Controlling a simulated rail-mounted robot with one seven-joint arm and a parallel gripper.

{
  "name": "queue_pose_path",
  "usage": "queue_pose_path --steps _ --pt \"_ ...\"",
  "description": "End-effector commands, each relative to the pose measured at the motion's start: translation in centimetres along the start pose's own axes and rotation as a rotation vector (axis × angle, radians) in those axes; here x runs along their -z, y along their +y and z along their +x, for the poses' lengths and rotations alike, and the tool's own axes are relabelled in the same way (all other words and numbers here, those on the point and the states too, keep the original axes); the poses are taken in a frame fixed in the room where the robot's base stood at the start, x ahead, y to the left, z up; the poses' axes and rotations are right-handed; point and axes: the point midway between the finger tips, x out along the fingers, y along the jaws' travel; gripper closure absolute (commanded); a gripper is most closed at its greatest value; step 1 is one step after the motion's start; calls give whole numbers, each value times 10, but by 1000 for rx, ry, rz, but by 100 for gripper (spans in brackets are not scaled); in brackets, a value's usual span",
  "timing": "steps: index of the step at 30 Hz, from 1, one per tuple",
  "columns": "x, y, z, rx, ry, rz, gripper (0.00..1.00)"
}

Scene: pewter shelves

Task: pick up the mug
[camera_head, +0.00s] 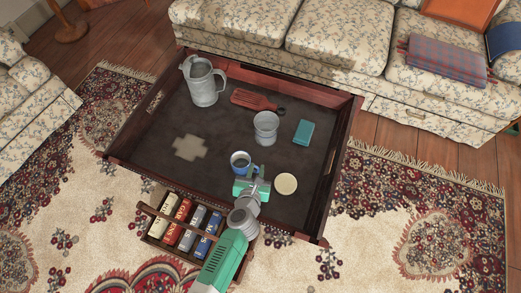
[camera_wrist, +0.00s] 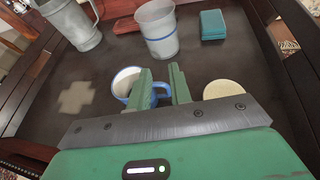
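The mug (camera_head: 240,158) is blue outside with a pale inside and stands upright on the dark tray-like table. It also shows in the wrist view (camera_wrist: 121,80), left of centre, with its blue handle towards the right. My gripper (camera_head: 252,175) is over the near side of the table, just beside the mug. In the wrist view my gripper (camera_wrist: 162,84) is open. Its left finger covers part of the mug's right side, and part of the blue handle shows between the two fingers. I cannot tell whether a finger touches the mug.
A round cream disc (camera_head: 286,183) lies just right of my gripper. The table (camera_head: 150,135) has raised edges.

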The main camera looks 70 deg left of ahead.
Motion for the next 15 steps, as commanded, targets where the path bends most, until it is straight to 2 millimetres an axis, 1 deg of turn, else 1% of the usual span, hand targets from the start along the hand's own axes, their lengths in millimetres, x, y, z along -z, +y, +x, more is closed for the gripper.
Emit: queue_pose_path --steps 2,6,10,13,15 --pt "7 0 3 -1 0 -2 80" --pt "42 0 19 -3 0 -4 80" --pt "68 -2 30 -2 -1 -4 80" --pt "80 -2 35 -1 -2 -6 80" --pt "73 -3 41 0 -4 -6 80"
